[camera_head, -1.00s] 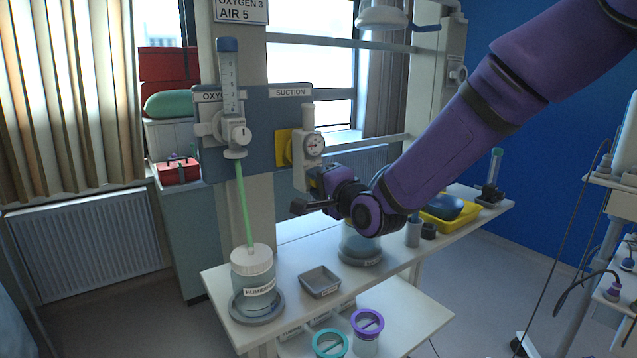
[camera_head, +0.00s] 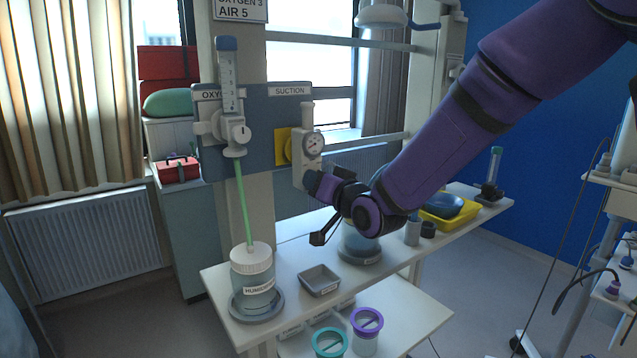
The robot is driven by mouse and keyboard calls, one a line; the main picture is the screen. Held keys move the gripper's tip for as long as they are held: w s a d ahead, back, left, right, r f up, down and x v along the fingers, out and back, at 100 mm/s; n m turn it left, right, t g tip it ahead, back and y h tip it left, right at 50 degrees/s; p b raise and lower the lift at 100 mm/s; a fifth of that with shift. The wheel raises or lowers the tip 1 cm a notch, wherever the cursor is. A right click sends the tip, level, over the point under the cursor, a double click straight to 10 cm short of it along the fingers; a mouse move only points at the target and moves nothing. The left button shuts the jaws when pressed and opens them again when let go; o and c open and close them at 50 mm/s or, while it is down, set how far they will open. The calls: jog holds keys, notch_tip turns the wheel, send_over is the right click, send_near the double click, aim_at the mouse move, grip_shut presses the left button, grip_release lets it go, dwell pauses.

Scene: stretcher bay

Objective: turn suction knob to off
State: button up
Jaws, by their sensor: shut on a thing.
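The suction regulator (camera_head: 306,150) is a pale block with a round gauge (camera_head: 313,143), mounted by a yellow plate under the SUCTION label (camera_head: 289,91). Its knob is hidden behind my gripper, so its setting cannot be read. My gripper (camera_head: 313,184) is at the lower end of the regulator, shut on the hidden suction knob. My purple arm reaches in from the upper right.
An oxygen flowmeter (camera_head: 229,90) stands left of the regulator, with a green tube running down to a humidifier bottle (camera_head: 252,268). Below are a small grey tray (camera_head: 320,281), a canister (camera_head: 361,243) under my wrist and a yellow tray (camera_head: 436,219).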

jog(key=shift+f+n, duration=0.1)
jog(key=shift+n, duration=1)
jog(key=o, duration=0.9)
jog(key=v, duration=1)
jog(key=shift+s+d, duration=0.3)
